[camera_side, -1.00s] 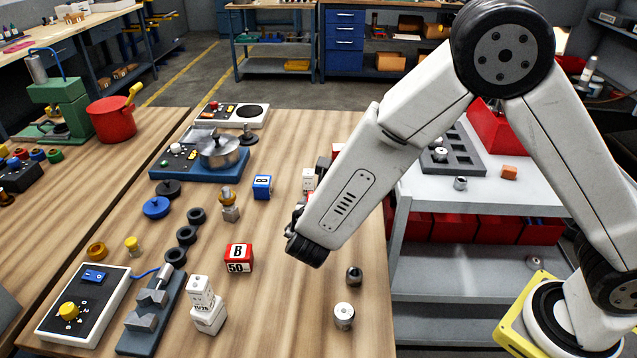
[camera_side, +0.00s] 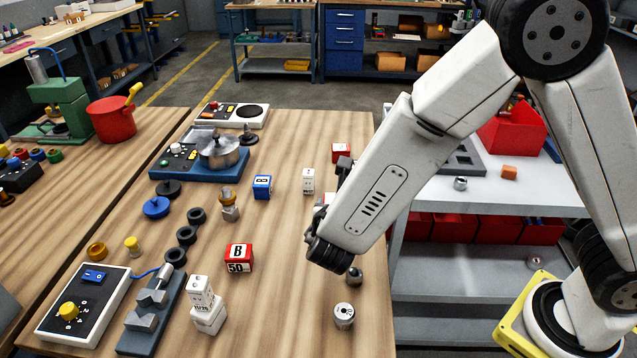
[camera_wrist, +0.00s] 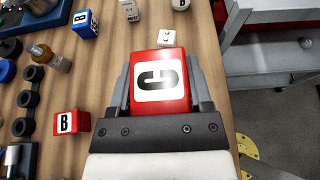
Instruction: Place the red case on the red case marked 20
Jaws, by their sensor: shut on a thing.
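In the side view the forearm hides most of the gripper and the held case (camera_side: 321,203). A third red case (camera_side: 238,258), marked B and 50, sits mid-table and shows left of my gripper in the wrist view (camera_wrist: 69,122).
A white case (camera_side: 308,181) and a blue case (camera_side: 262,187) stand left of the gripper. A white block (camera_wrist: 167,38) shows just beyond the held case. A grey cart (camera_side: 480,265) is right of the table.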

